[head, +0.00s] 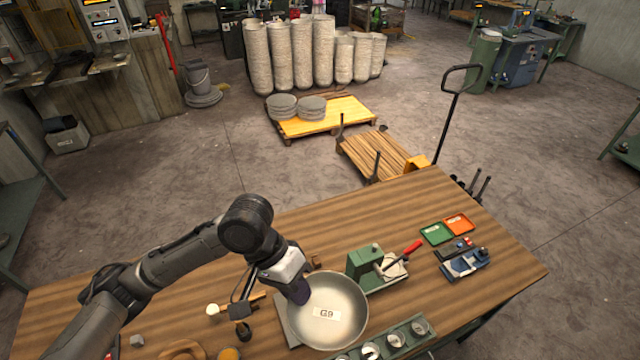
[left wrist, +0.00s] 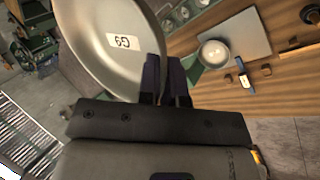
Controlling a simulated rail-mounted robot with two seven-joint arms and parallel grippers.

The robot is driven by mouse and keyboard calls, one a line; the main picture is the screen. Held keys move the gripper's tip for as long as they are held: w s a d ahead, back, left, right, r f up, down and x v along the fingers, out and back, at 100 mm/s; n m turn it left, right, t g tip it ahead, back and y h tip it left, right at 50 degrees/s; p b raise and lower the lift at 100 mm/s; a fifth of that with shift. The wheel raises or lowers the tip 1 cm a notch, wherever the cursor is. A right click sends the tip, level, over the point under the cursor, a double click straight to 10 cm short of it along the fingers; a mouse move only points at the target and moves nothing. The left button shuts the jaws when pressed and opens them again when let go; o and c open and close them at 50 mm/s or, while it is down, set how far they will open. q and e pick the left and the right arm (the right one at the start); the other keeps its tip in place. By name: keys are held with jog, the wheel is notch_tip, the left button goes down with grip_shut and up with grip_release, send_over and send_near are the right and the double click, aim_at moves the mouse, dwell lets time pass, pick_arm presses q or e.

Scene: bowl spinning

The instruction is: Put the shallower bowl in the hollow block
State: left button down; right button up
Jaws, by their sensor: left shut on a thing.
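A wide, pale metal bowl with a "G9" label (head: 345,290) is held up over the front of the workbench. My left gripper (head: 300,292) is shut on its rim, at the bowl's left side in the head view. In the left wrist view the bowl (left wrist: 100,25) is tilted beside the shut fingers (left wrist: 166,82). A smaller round, pale bowl-like thing (left wrist: 213,53) sits by a grey board in the wrist view. A curved brown wooden piece (head: 183,348) is cut off by the head view's lower edge; I cannot tell whether it is the hollow block. My right gripper is not in view.
A green device with a red handle (head: 365,268) stands right of the bowl. A green rack with round cups (head: 395,340) lies in front. Green (head: 436,233) and orange (head: 458,224) trays are at the right. A pale-headed mallet (head: 213,310) lies left. The back-left tabletop is mostly clear.

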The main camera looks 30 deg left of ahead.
pick_arm(q)
jog(key=shift+f+b, duration=0.3)
jog(key=shift+f, duration=0.05)
notch_tip(320, 180, down, 27)
jog(key=a+n+b, duration=0.1)
jog(key=a+b, duration=0.2)
jog(key=b, duration=1.4)
jog(key=w+a+f+n+t+b, duration=0.1)
jog(key=w+a+f+n+t, duration=0.2)
jog(key=w+f, duration=0.6)
jog(key=shift+w+a+n+y, duration=0.25)
jog(key=shift+n+y, duration=0.15)
jog(key=shift+n, duration=0.4)
